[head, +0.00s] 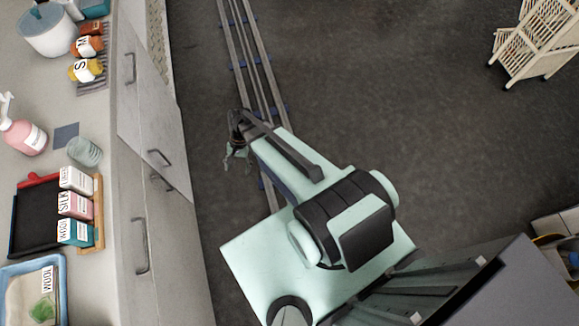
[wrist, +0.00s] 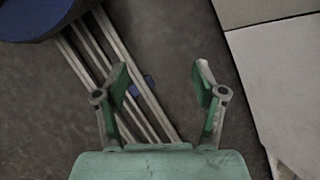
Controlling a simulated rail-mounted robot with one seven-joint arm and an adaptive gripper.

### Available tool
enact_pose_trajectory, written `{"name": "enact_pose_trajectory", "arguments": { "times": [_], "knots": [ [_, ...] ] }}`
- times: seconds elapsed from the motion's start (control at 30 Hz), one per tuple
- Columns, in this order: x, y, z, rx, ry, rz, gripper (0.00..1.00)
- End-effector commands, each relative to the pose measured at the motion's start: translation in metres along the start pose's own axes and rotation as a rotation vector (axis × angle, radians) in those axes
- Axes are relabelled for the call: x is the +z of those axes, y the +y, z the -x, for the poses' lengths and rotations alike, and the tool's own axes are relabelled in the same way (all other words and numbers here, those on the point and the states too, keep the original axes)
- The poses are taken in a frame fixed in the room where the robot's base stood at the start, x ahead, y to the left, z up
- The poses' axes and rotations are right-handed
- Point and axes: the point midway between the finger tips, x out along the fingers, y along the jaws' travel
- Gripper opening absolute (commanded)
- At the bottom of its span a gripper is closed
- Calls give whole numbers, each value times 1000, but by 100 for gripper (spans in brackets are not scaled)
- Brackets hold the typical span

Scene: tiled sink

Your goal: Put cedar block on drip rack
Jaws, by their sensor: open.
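My gripper (head: 237,152) hangs over the floor rails, to the right of the counter and apart from it. In the wrist view my gripper (wrist: 161,78) is open, with nothing between its green-padded fingers. I cannot pick out a cedar block for certain in either view. A grey slatted rack (head: 103,75) lies at the counter's upper right edge under several orange and yellow labelled items, two marked M (head: 86,46) and S (head: 84,70). It may be the drip rack, but I cannot be sure.
The counter (head: 125,215) also holds a pink pump bottle (head: 22,137), a glass (head: 84,152), a black tray (head: 35,225), labelled boxes (head: 76,205) and a blue-rimmed tray (head: 60,268). Cabinet doors (head: 150,110) front it. A wicker cart (head: 535,45) stands far right. Open floor lies between.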

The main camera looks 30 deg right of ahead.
Motion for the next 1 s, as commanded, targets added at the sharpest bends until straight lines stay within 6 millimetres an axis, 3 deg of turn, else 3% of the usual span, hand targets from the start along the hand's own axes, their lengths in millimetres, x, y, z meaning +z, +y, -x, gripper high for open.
{"name": "enact_pose_trajectory", "arguments": {
  "times": [0.03,0.2,0.3,0.4,0.6,1.0],
  "knots": [
    [22,36,-16,62,-9,66,70],
    [68,130,-50,250,-55,311,70],
    [90,173,-60,335,-94,436,70],
    [106,204,-64,396,-129,530,70],
    [118,228,-67,446,-163,614,70],
    [117,228,-67,447,-164,618,70]
  ]
}}
